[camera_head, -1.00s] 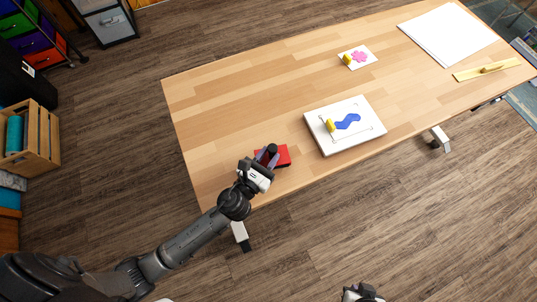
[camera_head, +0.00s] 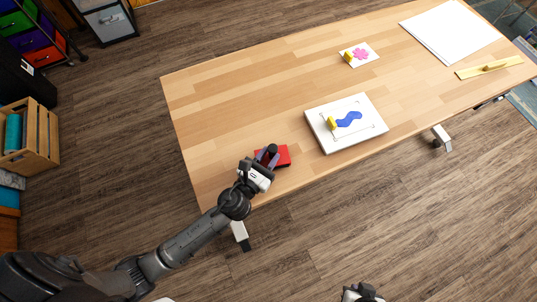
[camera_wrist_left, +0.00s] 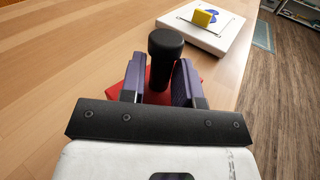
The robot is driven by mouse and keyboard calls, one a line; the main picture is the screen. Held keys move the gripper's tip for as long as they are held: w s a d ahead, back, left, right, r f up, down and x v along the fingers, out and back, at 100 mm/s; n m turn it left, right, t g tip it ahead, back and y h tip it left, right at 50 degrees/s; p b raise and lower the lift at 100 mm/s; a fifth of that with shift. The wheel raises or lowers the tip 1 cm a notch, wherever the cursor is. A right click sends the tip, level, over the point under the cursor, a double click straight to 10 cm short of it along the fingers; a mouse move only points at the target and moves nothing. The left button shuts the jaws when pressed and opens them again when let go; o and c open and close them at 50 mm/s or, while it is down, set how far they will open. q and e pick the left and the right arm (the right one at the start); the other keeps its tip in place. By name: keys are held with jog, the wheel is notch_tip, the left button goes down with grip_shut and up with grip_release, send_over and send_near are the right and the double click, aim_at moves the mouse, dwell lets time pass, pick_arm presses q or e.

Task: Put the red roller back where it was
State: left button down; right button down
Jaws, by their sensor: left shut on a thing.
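A black upright handle (camera_wrist_left: 162,58) with a round knob stands between the fingers of my left gripper (camera_head: 266,159). In the left wrist view the fingers (camera_wrist_left: 160,82) sit on both sides of it, shut on it. Red flat parts (camera_head: 284,155) show below and beside the fingers at the table's near left corner; I take the red piece and the handle as the red roller. The fingers hide much of it, and I cannot tell whether it touches the table. My right gripper (camera_head: 362,292) is only partly in view at the bottom edge.
A white board (camera_head: 325,140) with a blue shape and a yellow piece lies to the right. Farther back are a small card (camera_head: 371,59) with a pink shape, a large white sheet (camera_head: 450,35) and a yellow strip (camera_head: 470,71). The wooden table's (camera_head: 215,100) left part is clear.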

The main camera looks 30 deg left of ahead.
pick_arm(q)
jog(key=shift+f, duration=0.25)
dwell(0.6)
grip_release()
dwell(0.7)
jog(key=shift+s, duration=0.1)
jog(key=shift+s+a+f, duration=0.1)
jog(key=shift+s+a, duration=0.05)
jog(key=shift+s, duration=0.55)
jog(key=shift+s+a+b, duration=0.15)
jog(key=shift+s+b, duration=0.1)
jog(key=shift+s, duration=0.8)
jog(key=shift+s+a+b, duration=0.15)
jog(key=shift+s+b, duration=0.1)
jog(key=shift+s, duration=0.8)
jog(key=shift+s+a+b, duration=0.2)
jog(key=shift+s+b, duration=0.2)
jog(key=shift+s, duration=1.15)
